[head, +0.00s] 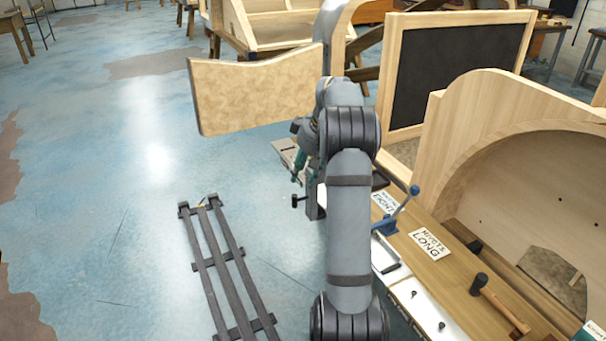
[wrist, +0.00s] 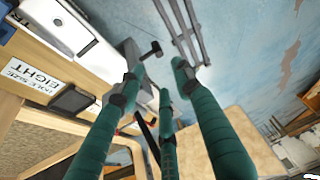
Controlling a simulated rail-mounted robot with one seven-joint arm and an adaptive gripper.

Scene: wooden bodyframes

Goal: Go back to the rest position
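My gripper (head: 299,168) hangs beside the workbench in the head view, partly hidden by my own arm. In the wrist view its teal fingers (wrist: 159,82) are spread apart with nothing between them. A pale wooden panel (head: 250,95) with a curved top edge shows behind and left of my arm in the head view. A tan surface, probably this panel (wrist: 200,135), lies beyond the fingers in the wrist view. I cannot tell what supports the panel or how far the fingers are from it.
The workbench (head: 455,262) bears a blue-handled tool (head: 386,224), a mallet (head: 497,303) and a label card (head: 429,245). An arched wooden frame (head: 488,112) stands at right. A dark slatted rack (head: 222,262) is at left. Blue floor (head: 100,180) is open further left.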

